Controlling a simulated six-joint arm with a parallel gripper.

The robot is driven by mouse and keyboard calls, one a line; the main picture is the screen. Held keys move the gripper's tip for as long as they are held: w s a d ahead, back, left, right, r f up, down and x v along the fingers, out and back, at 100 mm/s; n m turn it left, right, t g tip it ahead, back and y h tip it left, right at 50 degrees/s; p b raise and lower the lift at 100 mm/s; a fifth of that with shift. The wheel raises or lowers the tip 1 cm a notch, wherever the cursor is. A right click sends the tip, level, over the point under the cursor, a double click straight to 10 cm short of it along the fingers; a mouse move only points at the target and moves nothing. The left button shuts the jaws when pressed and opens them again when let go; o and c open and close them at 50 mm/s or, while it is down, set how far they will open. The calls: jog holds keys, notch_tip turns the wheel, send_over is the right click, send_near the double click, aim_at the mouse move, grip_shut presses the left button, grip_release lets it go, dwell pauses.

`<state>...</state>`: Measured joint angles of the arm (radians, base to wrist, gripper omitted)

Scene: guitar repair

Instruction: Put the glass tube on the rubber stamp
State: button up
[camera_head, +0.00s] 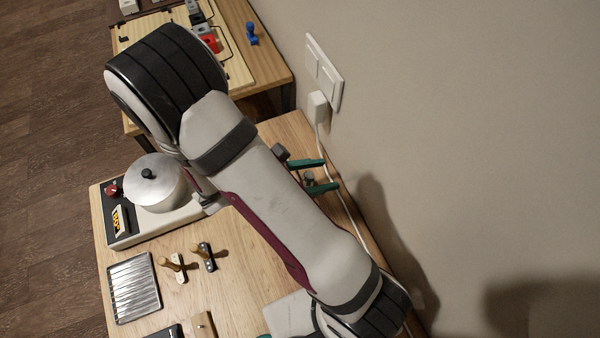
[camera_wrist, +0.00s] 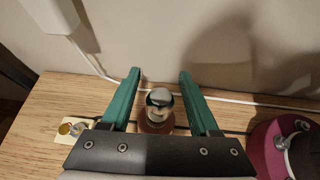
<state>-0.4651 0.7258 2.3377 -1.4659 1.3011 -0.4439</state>
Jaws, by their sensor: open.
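My gripper (camera_wrist: 160,76) is open, with its two green fingers spread; they also show in the camera_head view (camera_head: 331,175), near the wall. Between and below the fingers in the wrist view is a shiny, rounded upright piece (camera_wrist: 159,97) with a reddish-brown round part (camera_wrist: 156,126) under it. It may be the glass tube, but I cannot tell for sure. Nothing is clearly held. I cannot identify the rubber stamp with certainty. A small brown block with a knob (camera_head: 203,325) lies at the bottom of the camera_head view. My arm hides much of the bench.
A pot (camera_head: 156,182) stands on a hot plate (camera_head: 124,238). A ribbed metal tray (camera_head: 133,288) and two wooden-handled pieces (camera_head: 174,263) lie nearby. A white cable (camera_wrist: 245,100) runs along the wall. A magenta round object (camera_wrist: 268,150) and a cream block (camera_wrist: 72,130) flank my gripper.

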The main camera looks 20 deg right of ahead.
jog(key=v, duration=1.1)
jog(key=s+r+m+y, duration=0.4)
jog(key=s+m+y, duration=0.2)
jog(key=m, duration=0.6)
jog(key=s+a+r+m+y, duration=0.1)
jog(key=s+r+m+y, duration=0.3)
jog(key=m, duration=0.8)
jog(key=s+y, duration=0.2)
jog(key=y, duration=0.2)
jog(key=shift+a+r+g, duration=0.2)
jog(key=shift+r+g, duration=0.05)
jog(key=shift+g, duration=0.05)
